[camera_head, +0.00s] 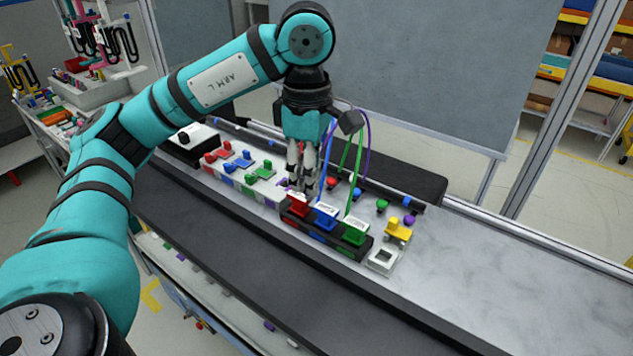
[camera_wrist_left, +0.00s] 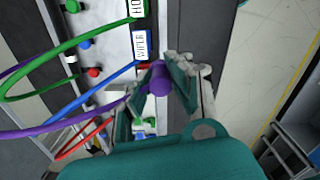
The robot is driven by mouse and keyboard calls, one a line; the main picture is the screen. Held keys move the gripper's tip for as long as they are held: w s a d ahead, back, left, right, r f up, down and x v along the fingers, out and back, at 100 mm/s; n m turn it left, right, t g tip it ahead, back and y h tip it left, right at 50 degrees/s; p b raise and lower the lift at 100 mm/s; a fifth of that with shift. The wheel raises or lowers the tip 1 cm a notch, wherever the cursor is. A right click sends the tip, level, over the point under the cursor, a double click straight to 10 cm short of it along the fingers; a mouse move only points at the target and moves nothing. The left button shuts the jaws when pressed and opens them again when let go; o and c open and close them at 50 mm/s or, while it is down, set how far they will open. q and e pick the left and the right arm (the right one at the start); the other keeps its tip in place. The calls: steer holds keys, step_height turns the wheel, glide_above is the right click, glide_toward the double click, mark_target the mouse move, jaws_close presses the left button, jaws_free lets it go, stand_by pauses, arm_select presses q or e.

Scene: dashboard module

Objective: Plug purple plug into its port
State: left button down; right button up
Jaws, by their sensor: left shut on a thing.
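My left gripper (camera_head: 304,188) points down behind the left end of the black block that holds the red, blue and green connectors. In the left wrist view its fingers (camera_wrist_left: 158,90) are closed around the purple plug (camera_wrist_left: 160,78). A purple cable (camera_wrist_left: 60,130) runs from the plug to the left; it also shows in the head view (camera_head: 367,135). The fingers hide the plug in the head view. I cannot make out the purple port for certain, nor whether the plug touches anything.
The red connector (camera_head: 296,205), blue connector (camera_head: 325,214) and green connector (camera_head: 355,233) stand close to the gripper. Blue and green cables loop nearby. The grey tabletop (camera_head: 470,260) is clear on the right.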

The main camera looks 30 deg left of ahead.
arm_select(q)
steer(key=w+a+p, duration=0.2)
steer(key=w+a, duration=0.5)
steer(key=a, duration=0.4)
stand_by(0.4)
steer(key=shift+f, duration=0.2)
steer(key=shift+a+f+b, duration=0.1)
steer(key=shift+f+b, duration=1.7)
steer(key=shift+f, duration=0.8)
steer(key=shift+w+f, duration=0.1)
steer(key=shift+f, duration=0.05)
steer(key=shift+p, duration=0.5)
steer(key=shift+f+b, duration=0.75)
steer(key=shift+f, duration=0.5)
steer(key=shift+r, duration=0.15)
